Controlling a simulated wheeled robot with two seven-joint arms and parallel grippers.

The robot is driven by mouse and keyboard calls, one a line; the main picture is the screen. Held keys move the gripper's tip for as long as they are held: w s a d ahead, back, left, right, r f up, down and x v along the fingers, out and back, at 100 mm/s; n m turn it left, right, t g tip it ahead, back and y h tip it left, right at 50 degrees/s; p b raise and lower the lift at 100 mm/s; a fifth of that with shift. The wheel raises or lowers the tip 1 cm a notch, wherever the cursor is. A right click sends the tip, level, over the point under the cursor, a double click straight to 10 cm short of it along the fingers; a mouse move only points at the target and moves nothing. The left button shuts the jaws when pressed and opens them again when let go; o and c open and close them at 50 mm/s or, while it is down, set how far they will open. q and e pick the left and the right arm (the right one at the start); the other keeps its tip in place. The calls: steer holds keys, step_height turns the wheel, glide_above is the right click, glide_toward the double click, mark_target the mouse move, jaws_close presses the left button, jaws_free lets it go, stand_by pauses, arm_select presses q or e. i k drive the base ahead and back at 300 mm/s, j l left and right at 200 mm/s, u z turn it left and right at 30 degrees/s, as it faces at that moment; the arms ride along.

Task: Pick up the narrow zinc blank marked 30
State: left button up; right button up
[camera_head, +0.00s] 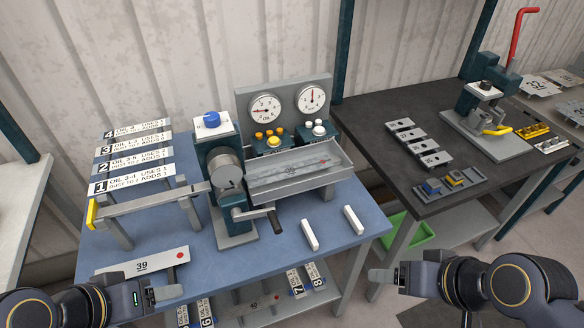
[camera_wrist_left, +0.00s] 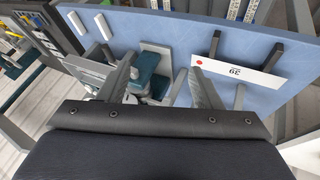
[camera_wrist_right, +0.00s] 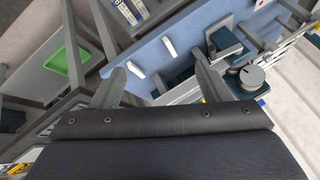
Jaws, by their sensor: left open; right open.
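A narrow pale blank (camera_head: 142,264) with a red dot lies across dark supports at the table's front left. Its mark reads like 39; it also shows in the left wrist view (camera_wrist_left: 238,70). Another grey blank (camera_head: 290,170) with a red dot lies in the machine's tray; its small mark looks like 30 or 36, and I cannot tell which. My left gripper (camera_head: 170,292) is open and empty, just in front of the pale blank; its fingers show in the left wrist view (camera_wrist_left: 163,75). My right gripper (camera_head: 388,276) is open and empty, right of the blue table.
The bending machine (camera_head: 228,170) with gauges stands mid-table. Two white bars (camera_head: 310,234) lie at the front right of the blue table (camera_head: 280,250). A dark bench (camera_head: 385,130) with small parts and a red-lever press stands right.

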mark_target(287, 172)
steer(key=l+u, duration=0.2)
steer(key=u, duration=0.2)
steer(key=l+u, duration=0.2)
steer(key=u, duration=0.2)
steer(key=l+u, duration=0.2)
steer(key=u, duration=0.2)
steer(key=k+l+u, duration=0.1)
steer(key=u, duration=0.3)
steer(key=k+l, duration=0.15)
steer(key=l, duration=0.15)
